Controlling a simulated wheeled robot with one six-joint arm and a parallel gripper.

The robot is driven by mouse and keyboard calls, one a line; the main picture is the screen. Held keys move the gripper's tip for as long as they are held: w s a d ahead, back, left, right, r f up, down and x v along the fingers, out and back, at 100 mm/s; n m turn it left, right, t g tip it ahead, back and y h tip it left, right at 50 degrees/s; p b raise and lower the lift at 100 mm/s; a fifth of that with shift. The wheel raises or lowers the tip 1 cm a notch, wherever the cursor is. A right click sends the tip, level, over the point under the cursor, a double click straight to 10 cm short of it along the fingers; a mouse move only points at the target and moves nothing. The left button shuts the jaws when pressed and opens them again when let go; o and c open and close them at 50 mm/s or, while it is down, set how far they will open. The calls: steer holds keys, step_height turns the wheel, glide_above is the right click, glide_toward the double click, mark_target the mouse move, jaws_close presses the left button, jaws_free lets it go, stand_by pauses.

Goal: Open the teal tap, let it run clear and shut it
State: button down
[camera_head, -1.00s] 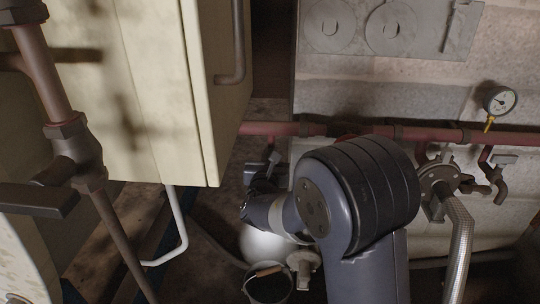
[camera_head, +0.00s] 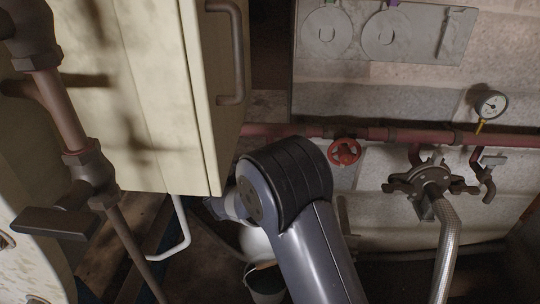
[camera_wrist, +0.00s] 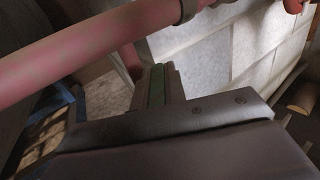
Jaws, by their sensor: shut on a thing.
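In the wrist view my gripper (camera_wrist: 157,88) has its two dark fingers close together below the pink pipe. A narrow dull green strip (camera_wrist: 157,84) shows between them, which looks like the teal tap's handle. The rest of the tap and its outlet are hidden, and I cannot tell how far the handle is turned. In the head view my arm covers the gripper and the tap. No running liquid shows.
A red pipe (camera_head: 300,131) runs along the wall, with a red handwheel (camera_head: 344,152), a flanged valve with a braided hose (camera_head: 447,235), another small tap (camera_head: 488,180) and a gauge (camera_head: 491,104). A bucket (camera_head: 265,284) stands low behind my arm. A cream cabinet (camera_head: 160,90) borders the left.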

stand_by(0.3)
steer(key=c, duration=1.5)
jaws_free()
steer(key=shift+o, duration=0.2)
